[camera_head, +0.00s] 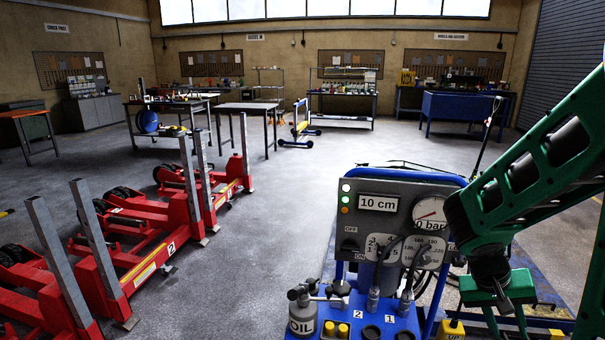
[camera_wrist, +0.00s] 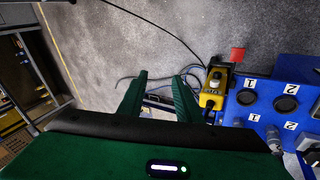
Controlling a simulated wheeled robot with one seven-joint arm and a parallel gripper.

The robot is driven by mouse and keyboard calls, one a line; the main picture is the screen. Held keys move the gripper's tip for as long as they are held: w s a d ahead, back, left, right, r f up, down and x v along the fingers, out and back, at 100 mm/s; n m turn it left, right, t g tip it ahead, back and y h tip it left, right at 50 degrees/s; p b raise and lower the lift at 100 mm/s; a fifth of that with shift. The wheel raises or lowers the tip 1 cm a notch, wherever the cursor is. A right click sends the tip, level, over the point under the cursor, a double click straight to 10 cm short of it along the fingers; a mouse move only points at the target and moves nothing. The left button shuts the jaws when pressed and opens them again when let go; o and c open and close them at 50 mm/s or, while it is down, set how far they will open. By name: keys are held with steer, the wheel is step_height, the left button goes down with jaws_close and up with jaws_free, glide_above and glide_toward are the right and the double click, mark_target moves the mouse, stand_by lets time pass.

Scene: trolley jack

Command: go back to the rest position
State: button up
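My green arm reaches in from the right in the head view, with my gripper (camera_head: 503,300) hanging low beside the blue control cart. A yellow control box (camera_wrist: 213,88) with a dark knob sits just right of the right finger, at the cart's edge. I cannot tell whether the finger touches it. The cart's control panel (camera_head: 378,228) reads 10 cm, with lit lamps and a pressure gauge.
The blue cart top (camera_head: 376,310) bears numbered sockets and an oil can (camera_head: 303,316). Red wheel lifts (camera_head: 135,245) stand at the left. Workbenches (camera_head: 342,92) line the back wall. The grey floor between the lifts and the cart is clear. Cables lie on the floor near my gripper.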

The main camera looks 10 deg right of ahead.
steer(key=s+a+r+t+y, duration=0.1)
steer(key=s+a+r+y, duration=0.4)
steer(key=s, duration=0.7)
step_height(320, 180, up, 4)
steer(key=shift+s+a+f+y, duration=0.15)
steer(key=shift+a+f+y, duration=0.2)
steer(key=shift+a, duration=0.75)
steer(key=shift+r, duration=0.1)
steer(key=shift+w+f, duration=0.25)
steer(key=shift+w, duration=0.35)
